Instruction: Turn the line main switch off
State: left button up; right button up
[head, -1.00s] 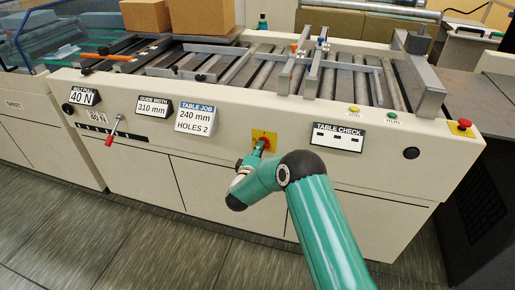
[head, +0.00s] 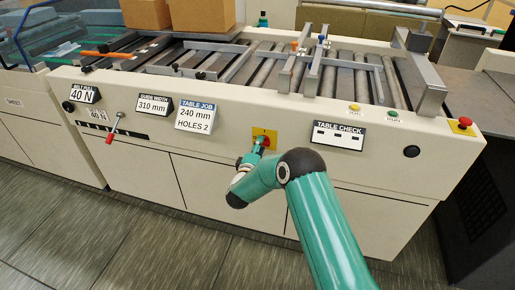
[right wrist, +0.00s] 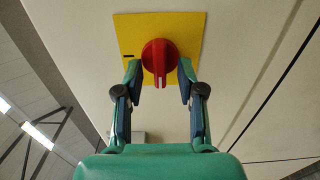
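The main switch is a red rotary knob (right wrist: 160,62) on a yellow plate (right wrist: 190,28), set in the front of the cream machine. In the head view the yellow plate (head: 260,131) and part of the red knob (head: 267,142) show behind the gripper. The knob's raised grip points along the picture's vertical in the right wrist view. My right gripper (right wrist: 160,84) is open, one finger on each side of the knob. A gap shows between the fingers and the raised grip; contact with the knob's rim cannot be told. My left gripper is not in view.
A red-handled lever (head: 112,132) sticks out at left. Display signs, including TABLE JOB (head: 197,115) and TABLE CHECK (head: 338,135), stand on the front. Yellow (head: 355,107) and green (head: 392,114) buttons and a red emergency button (head: 465,122) are at right.

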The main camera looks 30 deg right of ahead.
jog(key=shift+a, duration=0.1)
jog(key=v, duration=1.1)
jog(key=shift+s+a, duration=0.25)
jog(key=shift+s, duration=0.1)
jog(key=shift+f, duration=0.1)
